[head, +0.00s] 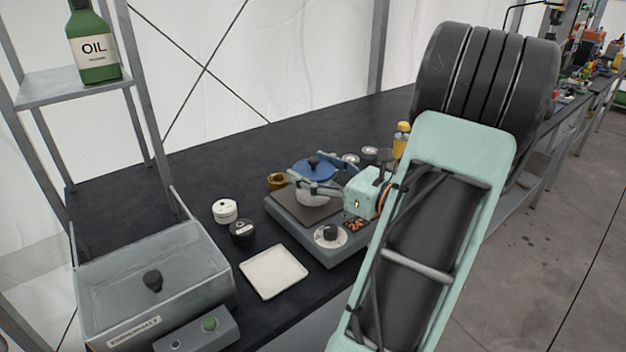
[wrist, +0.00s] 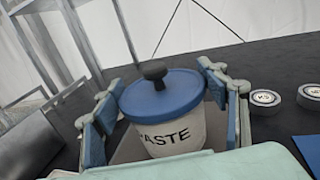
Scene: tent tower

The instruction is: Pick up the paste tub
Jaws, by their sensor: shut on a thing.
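The paste tub (head: 314,170) has a blue lid with a dark knob and a pale body; it is at the dark plate of a grey scale-like device. In the wrist view the paste tub (wrist: 168,112) shows large, with "ASTE" readable on its white side, and looks tilted in that tilted picture. My gripper (head: 317,186) has its fingers on either side of the tub and is shut on it. In the wrist view my gripper (wrist: 160,110) has one finger at each side of the tub. I cannot tell whether the tub's base touches the plate.
The grey device (head: 310,240) has a dial at its front. A white tray (head: 273,272), a white jar (head: 225,211) and a black jar (head: 242,232) stand left of it. A grey lidded box (head: 150,262) is farther left. An amber jar (head: 278,182) and a yellow-topped bottle (head: 402,140) stand nearby.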

